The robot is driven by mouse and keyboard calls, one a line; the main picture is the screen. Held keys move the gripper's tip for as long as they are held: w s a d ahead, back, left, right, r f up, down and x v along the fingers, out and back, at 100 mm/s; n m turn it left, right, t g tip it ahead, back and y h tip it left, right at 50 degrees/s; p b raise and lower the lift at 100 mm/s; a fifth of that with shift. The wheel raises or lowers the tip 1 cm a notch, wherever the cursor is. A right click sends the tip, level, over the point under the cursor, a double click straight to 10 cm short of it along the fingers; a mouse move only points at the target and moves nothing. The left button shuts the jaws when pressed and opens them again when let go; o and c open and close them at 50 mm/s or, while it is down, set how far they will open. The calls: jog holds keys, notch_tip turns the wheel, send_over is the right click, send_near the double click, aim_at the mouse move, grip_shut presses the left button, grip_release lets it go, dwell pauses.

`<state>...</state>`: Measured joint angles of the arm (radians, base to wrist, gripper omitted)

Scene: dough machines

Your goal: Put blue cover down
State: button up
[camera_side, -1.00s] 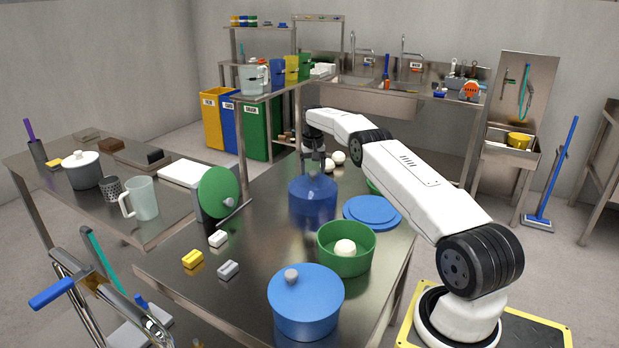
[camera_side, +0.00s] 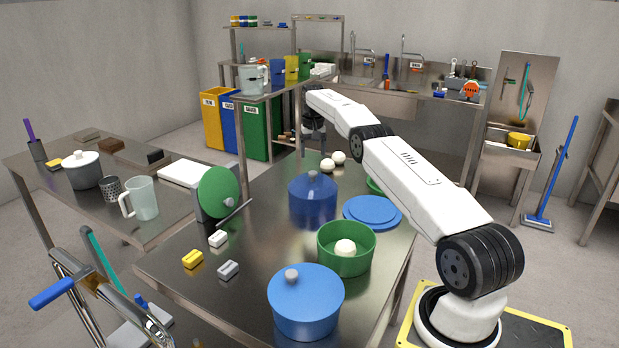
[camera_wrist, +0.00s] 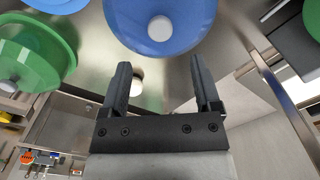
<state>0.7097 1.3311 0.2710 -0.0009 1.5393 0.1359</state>
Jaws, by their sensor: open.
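A dark blue cover with a pale knob (camera_side: 312,181) sits on the blue pot (camera_side: 312,207) in the middle of the table. In the wrist view, the blue cover (camera_wrist: 165,38) and its round knob lie beyond my fingertips. My gripper (camera_side: 313,152) is behind and above this pot in the side view, apart from the cover. In the wrist view my gripper (camera_wrist: 160,63) is open, with nothing held between its fingers. Another blue pot with a knobbed cover (camera_side: 306,285) stands at the front.
A green bowl (camera_side: 346,257) with a white dough ball and a flat blue disc (camera_side: 372,211) are right of the pot. White dough balls (camera_side: 332,161) lie behind it. A green disc (camera_side: 219,193) stands at left. Small yellow, white and grey blocks lie front left.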

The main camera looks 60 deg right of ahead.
jog(key=shift+w+a+r, duration=0.15)
jog(key=shift+w+a, duration=0.2)
jog(key=shift+a, duration=0.1)
jog(key=a+r+n+t, duration=0.15)
jog(key=a+n, duration=0.35)
jog(key=a, duration=1.8)
jog(key=s+a+f+n, duration=0.1)
jog(key=s+a, duration=0.5)
jog(key=s, duration=0.1)
jog(key=s+a+f+n, duration=0.1)
jog(key=s+a+n, duration=0.1)
jog(key=s+a, duration=0.4)
jog(key=s+a+f+n+t, duration=0.1)
jog(key=s+a, duration=0.6)
jog(key=s, duration=0.2)
jog(key=shift+s+f+n, duration=0.15)
jog(key=shift+s+n, duration=0.1)
jog(key=shift+n, duration=0.05)
